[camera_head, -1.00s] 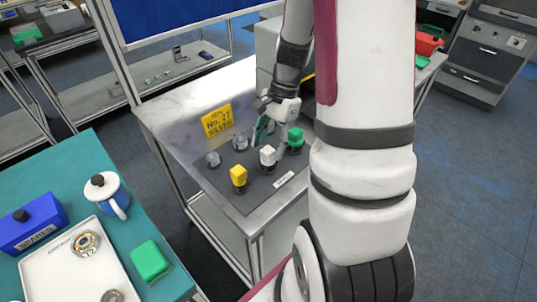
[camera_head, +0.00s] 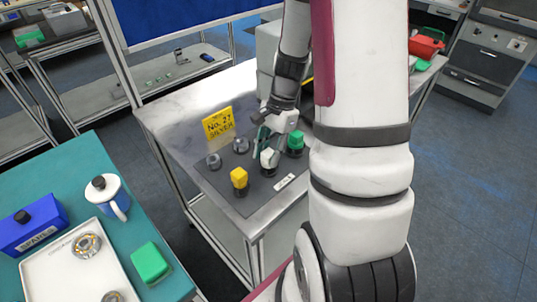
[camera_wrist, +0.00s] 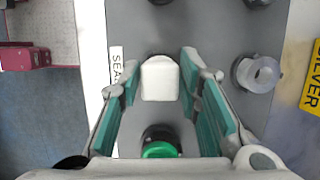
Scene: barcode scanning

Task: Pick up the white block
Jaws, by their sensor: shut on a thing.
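The white block (camera_head: 267,157) stands on a dark round base on the grey mat, between the yellow block and the green block. In the wrist view the white block (camera_wrist: 160,79) lies between the two teal finger pads. My gripper (camera_head: 266,147) is down at the white block and shut on it, with a pad at each side. In the head view the fingers hide part of the block's upper side. Any gap between the block and its base cannot be made out.
The green block (camera_head: 295,138) stands close behind, the yellow block (camera_head: 239,177) in front. Two clear round pieces (camera_head: 214,160) (camera_head: 241,145) stand to the left. A yellow sign (camera_head: 217,124) stands at the mat's far edge. A teal table (camera_head: 160,245) holds a tray, mug and blue box.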

